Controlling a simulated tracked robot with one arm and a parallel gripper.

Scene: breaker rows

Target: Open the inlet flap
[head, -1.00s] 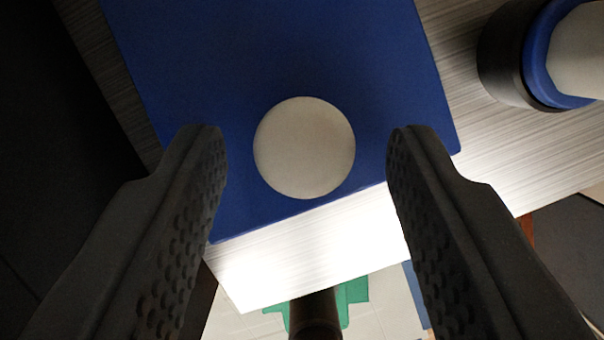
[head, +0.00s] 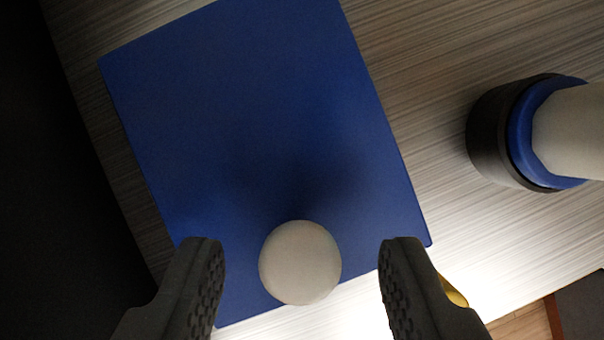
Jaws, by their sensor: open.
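The inlet flap looks to be the blue square panel (head: 250,120), lying flat against a brushed metal face. A round pale knob (head: 300,262) sits near its lower edge. My gripper (head: 302,255) is open, with one dark textured finger on each side of the knob. Gaps show between the knob and both fingers, and I see no contact. How far the fingertips are from the panel in depth is hard to tell.
A dark round fitting with a blue ring and a pale knob (head: 570,130) stands out from the metal face (head: 440,60) at right. A dark surface (head: 60,200) fills the left side. A small yellow piece (head: 453,290) shows beside the right finger.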

